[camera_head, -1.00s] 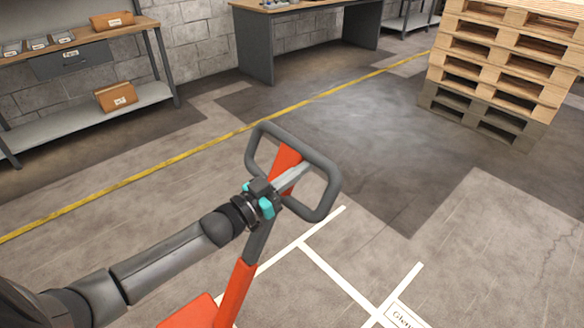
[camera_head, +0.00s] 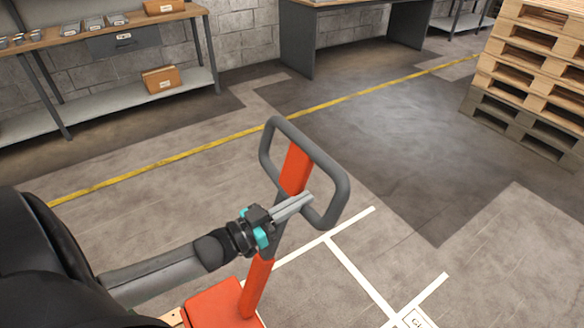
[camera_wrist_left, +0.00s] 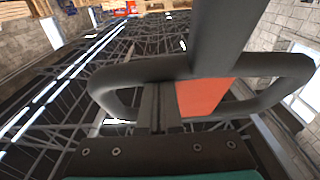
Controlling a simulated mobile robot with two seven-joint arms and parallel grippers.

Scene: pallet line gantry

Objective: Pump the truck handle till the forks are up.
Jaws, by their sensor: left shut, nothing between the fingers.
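The truck handle is a grey loop (camera_head: 342,190) on an orange shaft (camera_head: 258,285) that rises from the truck's orange body (camera_head: 222,306). It leans a little to the right. My left gripper (camera_head: 308,199) is shut and empty, its fingers lying across the shaft near the lower part of the loop. In the left wrist view the loop (camera_wrist_left: 125,75) passes close in front of the shut fingers (camera_wrist_left: 157,108), with orange shaft beside them. I cannot tell whether they touch it. The forks are out of view. My right gripper is not in view.
A stack of wooden pallets (camera_head: 535,75) stands at the right. A workbench (camera_head: 300,45) and a shelf bench (camera_head: 100,115) with brown boxes stand along the back wall. A yellow line (camera_head: 190,153) and white markings (camera_head: 350,262) cross the floor, which is clear around the handle.

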